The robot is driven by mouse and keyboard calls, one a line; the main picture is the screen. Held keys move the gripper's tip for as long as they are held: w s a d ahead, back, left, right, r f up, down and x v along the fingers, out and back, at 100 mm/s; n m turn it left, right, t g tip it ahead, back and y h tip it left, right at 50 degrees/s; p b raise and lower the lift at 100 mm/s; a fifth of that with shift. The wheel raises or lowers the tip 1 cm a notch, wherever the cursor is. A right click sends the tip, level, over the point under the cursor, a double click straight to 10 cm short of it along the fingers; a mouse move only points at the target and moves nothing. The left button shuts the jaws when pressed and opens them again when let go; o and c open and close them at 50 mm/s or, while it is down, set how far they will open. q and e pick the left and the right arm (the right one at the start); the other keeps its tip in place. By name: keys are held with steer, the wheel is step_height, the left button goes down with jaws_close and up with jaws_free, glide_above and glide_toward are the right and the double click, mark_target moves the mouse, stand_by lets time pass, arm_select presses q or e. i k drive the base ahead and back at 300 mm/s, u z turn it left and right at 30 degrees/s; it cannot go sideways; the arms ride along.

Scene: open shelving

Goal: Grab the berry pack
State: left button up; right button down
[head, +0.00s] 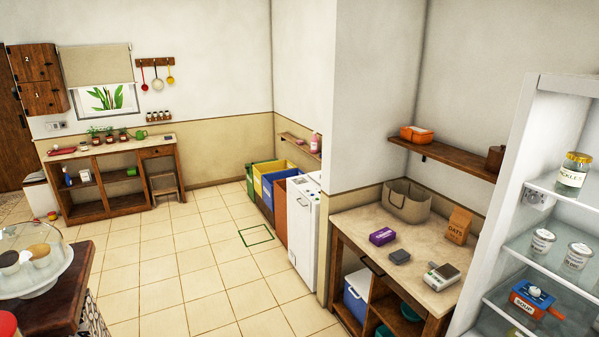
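I cannot make out a pack clearly marked as berries. A small purple box (382,237) lies on the worktop (372,219) at the right; its label is too small to read, so I cannot tell if it is the berry pack. On the open white shelving (509,195) at the right edge, a red pack marked soup (527,305) sits low with a blue item on it. Neither of my grippers is in view.
A pickles jar (573,169) and white cans (543,240) stand on the shelves. A grey basket (407,201), an oats bag (458,225) and a scale (441,276) share the worktop. A domed cake stand (40,283) is at the lower left. The tiled floor (190,260) between is clear.

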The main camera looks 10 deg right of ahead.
mark_target(383, 236)
steer(key=z, duration=0.6)
steer(key=i, duration=2.3)
steer(key=z, duration=0.7)
